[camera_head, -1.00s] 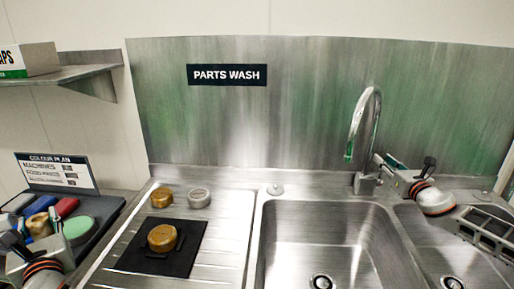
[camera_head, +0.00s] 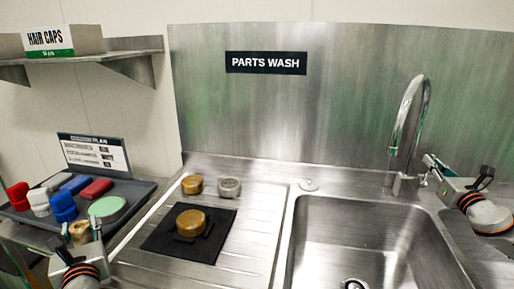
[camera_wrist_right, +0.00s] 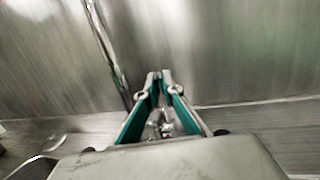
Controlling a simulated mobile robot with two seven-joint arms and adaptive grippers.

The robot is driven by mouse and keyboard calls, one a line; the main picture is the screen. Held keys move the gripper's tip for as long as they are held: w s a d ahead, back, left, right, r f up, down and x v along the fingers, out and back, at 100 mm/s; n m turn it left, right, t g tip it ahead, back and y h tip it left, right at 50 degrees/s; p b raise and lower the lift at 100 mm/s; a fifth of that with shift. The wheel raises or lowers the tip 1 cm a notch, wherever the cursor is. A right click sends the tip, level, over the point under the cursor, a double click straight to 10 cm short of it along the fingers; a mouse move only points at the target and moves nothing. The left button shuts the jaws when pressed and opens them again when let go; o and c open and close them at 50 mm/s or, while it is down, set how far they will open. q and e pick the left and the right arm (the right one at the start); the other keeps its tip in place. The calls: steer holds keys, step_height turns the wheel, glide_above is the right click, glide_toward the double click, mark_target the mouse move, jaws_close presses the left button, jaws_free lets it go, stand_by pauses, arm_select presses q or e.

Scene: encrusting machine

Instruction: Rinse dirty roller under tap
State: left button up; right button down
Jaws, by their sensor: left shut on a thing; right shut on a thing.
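A golden-brown round piece (camera_head: 191,222) sits on a black mat (camera_head: 160,243) on the ridged drainboard. A smaller golden-brown piece (camera_head: 193,184) and a grey one (camera_head: 229,187) stand behind it; which is the dirty roller is unclear. My left gripper (camera_head: 82,240) is shut on a tan piece (camera_head: 80,231) at the near edge of the tray, its shape partly hidden. My right gripper (camera_head: 430,163) is shut beside the base of the tap (camera_head: 409,120). In the right wrist view its fingers (camera_wrist_right: 160,78) close around a small metallic part, probably the tap lever. No running water shows.
A sink basin (camera_head: 370,235) lies right of the drainboard. The dark tray (camera_head: 140,190) at left holds red, white and blue items and a round green pad (camera_head: 108,208). A shelf (camera_head: 125,50) carries a hair caps box (camera_head: 48,42). A steel splashback rises behind.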

arm_select(q)
steer(key=shift+f, duration=0.45)
arm_select(e)
steer(key=shift+r, duration=0.1)
arm_select(q)
steer(key=shift+r, duration=0.1)
arm_select(e)
steer(key=shift+r, duration=0.15)
steer(key=c, duration=2.2)
jaws_free()
steer(key=shift+f, duration=0.2)
steer(key=shift+s, duration=0.1)
